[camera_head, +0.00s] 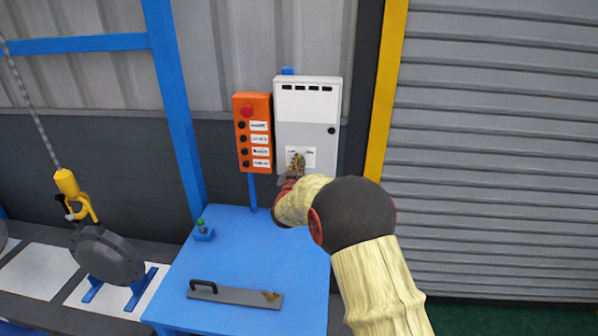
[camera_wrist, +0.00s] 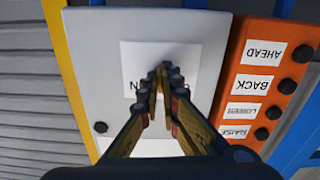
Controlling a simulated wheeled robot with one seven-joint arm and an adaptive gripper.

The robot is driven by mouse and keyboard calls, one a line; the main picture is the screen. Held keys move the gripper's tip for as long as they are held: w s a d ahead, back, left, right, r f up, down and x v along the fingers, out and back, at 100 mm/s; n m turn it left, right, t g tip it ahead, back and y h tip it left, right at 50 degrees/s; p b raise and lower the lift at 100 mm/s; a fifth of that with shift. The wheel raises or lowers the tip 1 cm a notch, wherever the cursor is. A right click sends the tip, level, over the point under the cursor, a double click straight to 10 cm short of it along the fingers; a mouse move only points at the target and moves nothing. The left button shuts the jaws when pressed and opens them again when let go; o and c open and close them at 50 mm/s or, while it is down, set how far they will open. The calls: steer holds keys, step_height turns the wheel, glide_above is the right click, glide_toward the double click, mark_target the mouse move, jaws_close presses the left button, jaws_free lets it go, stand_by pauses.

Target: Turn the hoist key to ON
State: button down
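My gripper (camera_head: 296,164) is at the white label on the lower front of the grey control box (camera_head: 308,101). In the wrist view, the two fingers of my gripper (camera_wrist: 163,78) converge over the middle of the label (camera_wrist: 188,54), with a narrow gap between their tips. The key itself is hidden at the fingertips, so its angle and whether the fingers grip it cannot be told. The label's lettering is partly covered; an "N" shows left of the fingers in the wrist view.
An orange button panel (camera_head: 254,132) with a red button hangs close beside the box. Below is a blue table (camera_head: 245,250) with a grey handled bar (camera_head: 235,294) and a small green-topped item (camera_head: 203,230). A yellow hoist hook (camera_head: 75,190) and flanged shell (camera_head: 106,255) are at left.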

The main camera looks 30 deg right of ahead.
steer(key=shift+f+m+b, duration=0.15)
steer(key=shift+m+b, duration=4.3)
steer(key=shift+m, duration=0.45)
steer(key=c, duration=2)
jaws_free()
steer(key=shift+c, duration=0.2)
steer(key=v, duration=1.2)
